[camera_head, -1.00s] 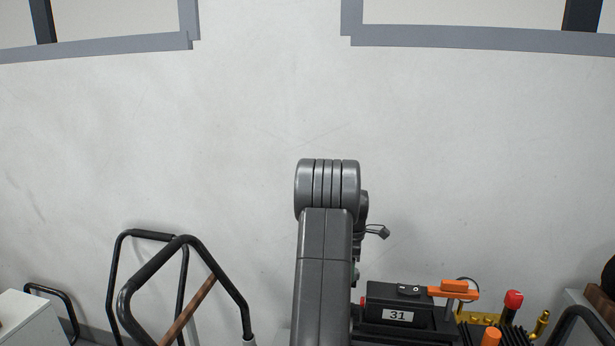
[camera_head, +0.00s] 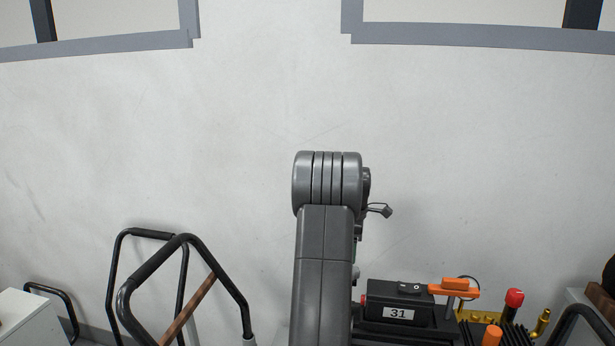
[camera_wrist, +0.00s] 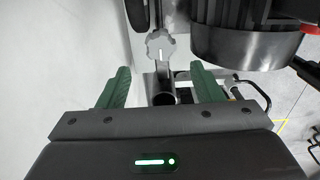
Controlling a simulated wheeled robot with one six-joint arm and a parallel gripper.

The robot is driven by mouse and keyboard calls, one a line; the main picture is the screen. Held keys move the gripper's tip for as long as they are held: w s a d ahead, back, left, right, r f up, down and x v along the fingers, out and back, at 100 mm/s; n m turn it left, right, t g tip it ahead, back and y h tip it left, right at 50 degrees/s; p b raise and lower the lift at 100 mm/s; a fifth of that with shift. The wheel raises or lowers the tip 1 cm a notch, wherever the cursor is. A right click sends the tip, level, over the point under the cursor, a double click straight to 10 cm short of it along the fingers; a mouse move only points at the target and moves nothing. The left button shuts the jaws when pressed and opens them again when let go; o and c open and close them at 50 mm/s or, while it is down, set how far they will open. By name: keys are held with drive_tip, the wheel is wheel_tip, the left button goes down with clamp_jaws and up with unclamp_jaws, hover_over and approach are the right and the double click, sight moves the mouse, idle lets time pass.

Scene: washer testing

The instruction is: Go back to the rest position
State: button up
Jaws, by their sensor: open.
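My gripper (camera_wrist: 165,88) shows in the wrist view, with its two green fingers spread apart. Nothing is held between them. Beyond the fingers are a grey lobed knob and a short dark tube; I cannot tell how far off they are. In the head view my grey arm stands upright in the middle, in front of a pale wall, and the gripper itself is hidden there.
A black device marked 31 (camera_head: 398,314) with an orange lever (camera_head: 454,288) is right of my arm. A red-capped part (camera_head: 514,299) is further right. A black tubular handle frame (camera_head: 183,290) stands left. A white box (camera_head: 25,322) is at lower left.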

wheel_tip(320, 180, up, 7)
wheel_tip(320, 180, down, 14)
drive_tip(key=shift+r+p, duration=0.25)
drive_tip(key=shift+p, duration=0.25)
drive_tip(key=shift+f, duration=0.25)
drive_tip(key=m, duration=0.5)
drive_tip(key=shift+w+m, duration=0.1)
drive_tip(key=shift+m, duration=0.3)
drive_tip(key=m, duration=0.4)
drive_tip(key=shift+d+m, duration=0.15)
drive_tip(key=shift+m, duration=0.25)
drive_tip(key=m, duration=0.5)
drive_tip(key=shift+w+d, duration=0.1)
drive_tip(key=shift+d+m, duration=0.1)
drive_tip(key=shift+m, duration=2.3)
drive_tip(key=shift+r, duration=0.1)
